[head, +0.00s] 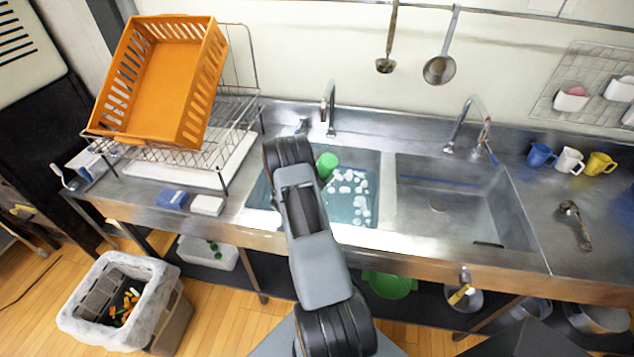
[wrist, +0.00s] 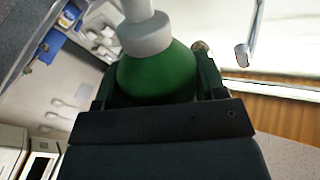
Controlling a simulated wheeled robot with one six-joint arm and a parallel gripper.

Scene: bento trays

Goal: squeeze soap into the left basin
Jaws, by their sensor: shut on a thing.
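My gripper (wrist: 157,82) is shut on a green soap bottle (wrist: 158,72) with a grey-white collar and nozzle. In the head view the green bottle (head: 327,163) shows past the end of my arm, over the back part of the left basin (head: 368,160). The bottle looks tilted there. The basin holds bluish-green water with several white foam patches (head: 350,188) right of the bottle. My arm hides the basin's left middle and most of the gripper in the head view.
A tap (head: 330,102) stands behind the left basin. The right basin (head: 450,195) looks empty. An orange crate (head: 165,75) sits on a wire rack at left. Several mugs (head: 568,160) stand at right. Ladles (head: 439,68) hang above.

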